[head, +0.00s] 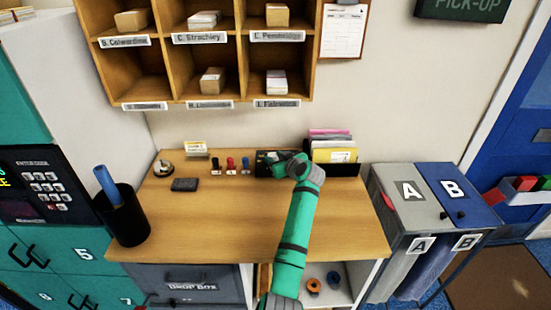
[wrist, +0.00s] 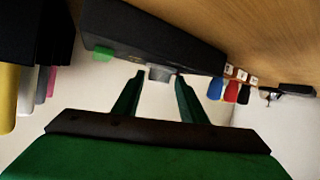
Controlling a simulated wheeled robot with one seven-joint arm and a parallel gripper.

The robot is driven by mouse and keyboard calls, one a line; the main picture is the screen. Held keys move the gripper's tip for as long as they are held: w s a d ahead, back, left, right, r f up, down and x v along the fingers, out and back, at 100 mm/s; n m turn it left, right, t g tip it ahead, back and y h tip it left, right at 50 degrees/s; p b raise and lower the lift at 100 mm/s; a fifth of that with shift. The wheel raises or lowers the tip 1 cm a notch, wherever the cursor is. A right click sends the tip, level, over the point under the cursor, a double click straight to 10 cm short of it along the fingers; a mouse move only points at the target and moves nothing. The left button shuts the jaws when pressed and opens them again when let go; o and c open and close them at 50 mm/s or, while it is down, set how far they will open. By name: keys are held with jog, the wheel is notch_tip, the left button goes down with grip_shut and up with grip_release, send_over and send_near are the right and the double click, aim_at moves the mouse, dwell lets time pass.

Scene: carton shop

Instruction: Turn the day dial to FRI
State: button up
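A dark box (head: 264,161) stands at the back of the wooden desk, partly hidden by my arm. In the wrist view, which looks upside down, the dark box (wrist: 150,38) has a grey knob (wrist: 160,73), probably the day dial, and a green button (wrist: 103,51). My gripper (wrist: 158,80) points at the knob with its fingers apart, one tip to each side of it. I see a small gap at each side; whether the tips overlap the knob in depth is unclear. The gripper also shows in the head view (head: 287,161). No day lettering is readable.
Several stamps (head: 231,165) stand left of the box, beyond them a bell (head: 164,169) and a dark pad (head: 184,184). A folder holder (head: 334,168) stands close on the right. A pen cup (head: 126,215) is at the left edge. The desk's middle is clear.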

jog(key=c, duration=0.6)
jog(key=shift+f, duration=0.1)
jog(key=shift+h, duration=0.3)
